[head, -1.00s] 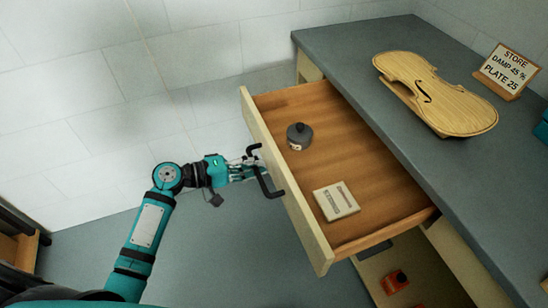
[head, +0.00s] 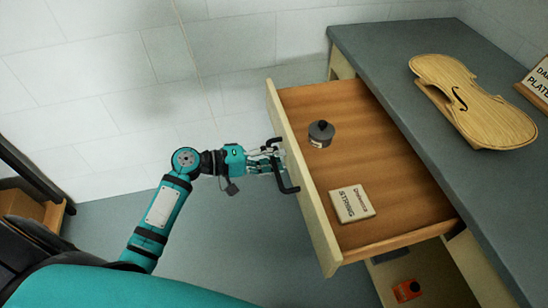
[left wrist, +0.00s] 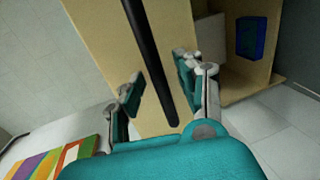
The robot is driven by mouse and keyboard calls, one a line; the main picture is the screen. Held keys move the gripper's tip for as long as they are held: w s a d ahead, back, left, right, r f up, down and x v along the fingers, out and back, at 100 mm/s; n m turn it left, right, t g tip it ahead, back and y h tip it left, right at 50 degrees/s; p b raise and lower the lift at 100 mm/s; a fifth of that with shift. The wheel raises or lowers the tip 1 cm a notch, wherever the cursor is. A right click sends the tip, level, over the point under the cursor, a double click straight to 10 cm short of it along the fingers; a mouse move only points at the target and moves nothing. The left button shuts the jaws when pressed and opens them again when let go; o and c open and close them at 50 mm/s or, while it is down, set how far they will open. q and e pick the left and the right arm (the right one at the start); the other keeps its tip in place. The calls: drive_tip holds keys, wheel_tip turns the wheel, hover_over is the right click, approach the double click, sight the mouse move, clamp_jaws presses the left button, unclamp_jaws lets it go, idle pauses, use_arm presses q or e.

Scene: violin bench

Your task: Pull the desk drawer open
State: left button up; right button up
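The desk drawer (head: 385,215) stands well out from the desk, its wooden inside in plain sight in the head view. Its pale front carries a black bar handle (head: 288,189). My left gripper (head: 276,161) is at the handle, at the outer side of the drawer front. In the left wrist view the dark handle bar (left wrist: 150,62) runs between my two fingers (left wrist: 158,75), with visible gaps on both sides. The fingers are apart and not clamped on it. My right gripper is not in view.
A dark round jar (head: 321,133) and a small lettered box (head: 352,204) lie in the drawer. A violin body (head: 470,105) and a sign (head: 538,84) are on the desk top (head: 375,55). Floor left of the drawer is clear.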

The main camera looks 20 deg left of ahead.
use_arm(q)
drive_tip(key=v, duration=1.2)
drive_tip(key=shift+f, duration=0.1)
